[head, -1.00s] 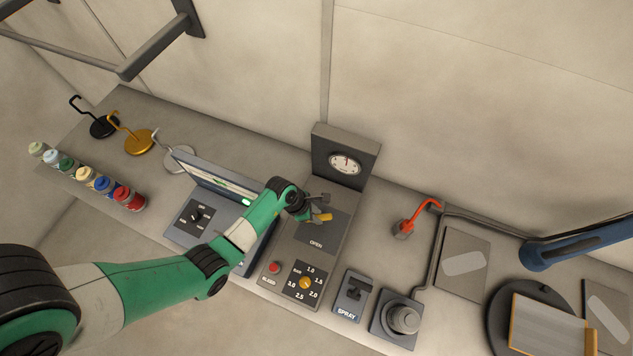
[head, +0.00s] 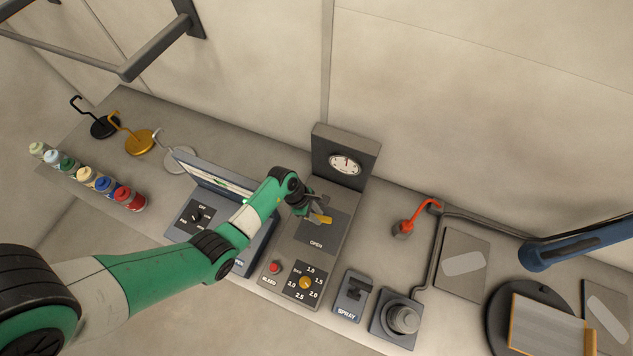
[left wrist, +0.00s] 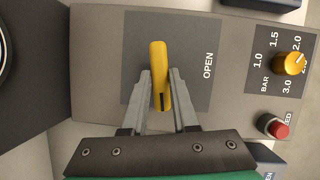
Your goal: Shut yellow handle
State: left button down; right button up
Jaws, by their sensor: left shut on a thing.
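The yellow handle (head: 324,219) sits on the grey panel marked OPEN, below the round gauge. In the left wrist view the handle (left wrist: 159,68) is a long yellow lever with a dark slot near its lower end, lying across from the word OPEN. My left gripper (left wrist: 160,80) has one finger on each side of it and is shut on it. In the head view the gripper (head: 317,211) covers part of the handle. My right gripper is out of view; only part of my blue right arm shows at the right.
A gauge (head: 345,164) stands behind the panel. A red bleed button (head: 275,267) and a yellow bar knob (head: 305,283) are at the panel's front. A tilted screen unit (head: 196,216) stands close on the left, under my arm. A red hook-shaped lever (head: 424,212) is to the right.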

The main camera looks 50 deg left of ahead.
pick_arm(q)
jog(key=shift+m+h, duration=0.3)
jog(key=shift+m, duration=0.7)
jog(key=shift+g, duration=0.3)
jog(key=c, duration=0.7)
grip_release()
jog(key=shift+r, duration=0.1)
jog(key=shift+a+r, duration=0.1)
jog(key=shift+r, duration=0.2)
jog(key=p+v, duration=0.2)
jog(key=v, duration=0.9)
